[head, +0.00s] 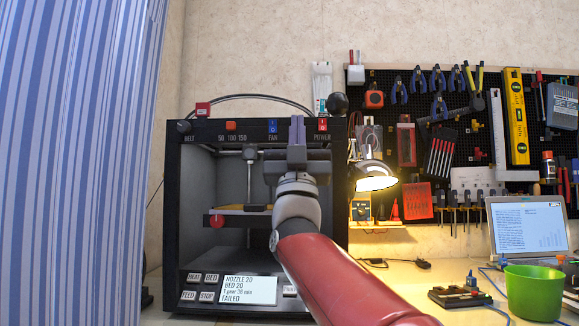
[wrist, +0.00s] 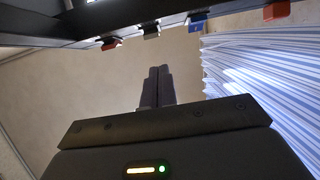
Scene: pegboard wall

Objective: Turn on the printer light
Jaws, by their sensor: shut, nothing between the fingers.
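The printer (head: 341,215) is a black open-fronted box with a grey inside. Its top panel carries an orange slider (head: 231,126), a blue FAN switch (head: 272,127) and a red POWER switch (head: 323,125). My gripper (head: 297,118) is shut and empty, upright in front of the panel between FAN and POWER, hiding that stretch. In the wrist view, a dark switch (wrist: 151,32) sits between the red switch (wrist: 110,44) and the blue one (wrist: 197,25). My closed fingertips (wrist: 160,68) appear apart from it; its label is not readable.
A blue-striped curtain (head: 75,160) hangs at the left. A lit desk lamp (head: 375,182) stands just right of the printer. The table holds a green bucket (head: 533,293) and a laptop (head: 527,225). A pegboard of tools (head: 465,125) is behind.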

